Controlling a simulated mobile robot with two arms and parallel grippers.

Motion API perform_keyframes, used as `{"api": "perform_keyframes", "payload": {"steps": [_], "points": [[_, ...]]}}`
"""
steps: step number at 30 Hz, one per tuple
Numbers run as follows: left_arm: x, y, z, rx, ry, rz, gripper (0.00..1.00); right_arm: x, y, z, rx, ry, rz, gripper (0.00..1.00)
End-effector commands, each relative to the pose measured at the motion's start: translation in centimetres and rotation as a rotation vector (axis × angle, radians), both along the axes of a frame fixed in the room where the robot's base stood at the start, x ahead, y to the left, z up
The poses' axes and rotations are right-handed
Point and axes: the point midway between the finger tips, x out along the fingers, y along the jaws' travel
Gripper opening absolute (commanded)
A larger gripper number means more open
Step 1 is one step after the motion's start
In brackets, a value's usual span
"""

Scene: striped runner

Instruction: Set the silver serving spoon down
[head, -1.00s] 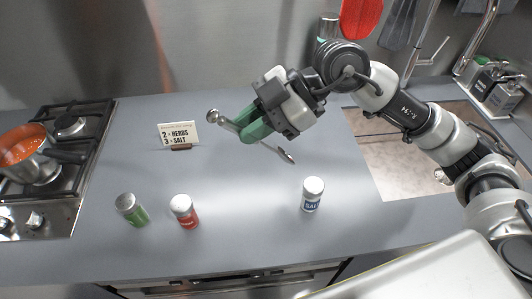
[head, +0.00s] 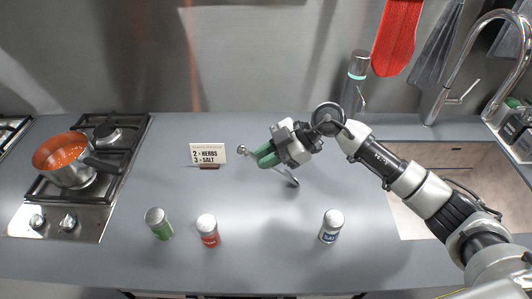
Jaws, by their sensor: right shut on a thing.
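The silver serving spoon (head: 285,175) is in my right gripper (head: 264,157), which is shut on it above the middle of the grey counter. One rounded end of the spoon shows at the left of the fingers, and the other end slants down to the right. The green fingers hide its middle part. I cannot tell whether its lower end touches the counter. My left gripper is not in view.
A sign (head: 207,154) stands behind and left of the gripper. A green-labelled shaker (head: 159,224), a red-labelled shaker (head: 208,231) and a salt shaker (head: 331,226) stand along the front. A pot (head: 68,160) sits on the stove at left. The sink (head: 450,180) is at right.

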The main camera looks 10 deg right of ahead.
Motion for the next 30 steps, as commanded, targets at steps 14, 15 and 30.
{"api": "perform_keyframes", "payload": {"steps": [14, 15, 30], "points": [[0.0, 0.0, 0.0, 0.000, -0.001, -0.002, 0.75, 0.0, 0.0, -0.4, 0.000, -0.001, -0.001, 0.31], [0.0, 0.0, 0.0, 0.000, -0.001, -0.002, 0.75, 0.0, 0.0, -0.4, 0.000, -0.001, -0.001, 0.37], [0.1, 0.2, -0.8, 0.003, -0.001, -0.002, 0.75, 0.0, -1.6, 0.7, -0.002, -0.004, -0.003, 0.41]]}}
